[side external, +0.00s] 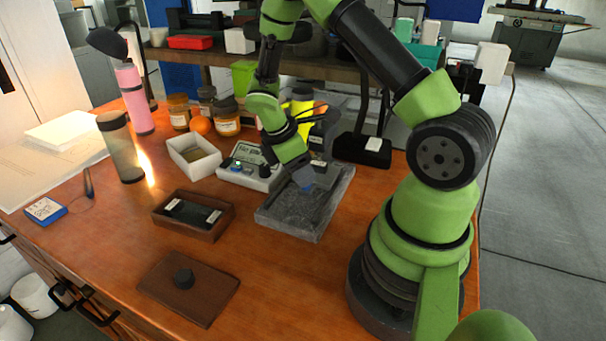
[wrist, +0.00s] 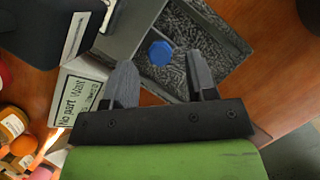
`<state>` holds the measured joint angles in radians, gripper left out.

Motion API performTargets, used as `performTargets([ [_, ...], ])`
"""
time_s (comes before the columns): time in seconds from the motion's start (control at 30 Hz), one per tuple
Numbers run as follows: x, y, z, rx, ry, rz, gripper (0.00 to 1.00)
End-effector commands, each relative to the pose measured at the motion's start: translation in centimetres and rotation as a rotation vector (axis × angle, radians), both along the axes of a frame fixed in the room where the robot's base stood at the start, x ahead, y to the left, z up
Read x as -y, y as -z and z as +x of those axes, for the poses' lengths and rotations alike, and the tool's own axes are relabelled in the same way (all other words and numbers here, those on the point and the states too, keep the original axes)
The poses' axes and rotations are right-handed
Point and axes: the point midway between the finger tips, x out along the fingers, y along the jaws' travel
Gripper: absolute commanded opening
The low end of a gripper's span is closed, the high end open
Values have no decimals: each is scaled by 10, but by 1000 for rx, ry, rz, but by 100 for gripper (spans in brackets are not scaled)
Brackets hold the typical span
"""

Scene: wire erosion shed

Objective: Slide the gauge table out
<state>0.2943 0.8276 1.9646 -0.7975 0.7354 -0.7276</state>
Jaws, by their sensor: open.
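A grey display unit (side external: 250,172) with a lit green button stands left of my gripper. Its screen (wrist: 80,98) reads "No part Wait" in the wrist view. A dark housing (wrist: 45,22) with a white label is beside it; a pale grey plate (wrist: 130,28) lies between this housing and the tray. I cannot tell for sure which part is the gauge table. My gripper (side external: 305,184) is open and points down over a grey tray; its fingers (wrist: 162,70) are apart and empty. A blue hexagonal piece (wrist: 160,53) shows between and beyond the fingertips.
The grey tray (side external: 290,229) holds dark granules. A brown box (side external: 193,232) and a brown lid with a black knob (side external: 215,300) lie to the front left. A white bin (side external: 205,168), jars and a black stand (side external: 365,147) crowd the back.

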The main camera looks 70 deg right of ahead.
Motion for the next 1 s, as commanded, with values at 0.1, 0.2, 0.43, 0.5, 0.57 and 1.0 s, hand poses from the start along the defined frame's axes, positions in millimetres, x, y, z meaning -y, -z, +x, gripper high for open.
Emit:
performTargets([
  [0.1, 4, 13, -4, -2, 2, 0, 52],
  [0.2, 5, 18, -6, -1, 1, 0, 52],
  [0.43, 6, 20, -6, 2, 1, 0, 52],
  [0.5, 6, 20, -6, 2, 1, 0, 50],
  [0.57, 6, 20, -6, 2, 1, 0, 36],
  [1.0, -15, 19, -4, 1, -8, 1, 0],
])
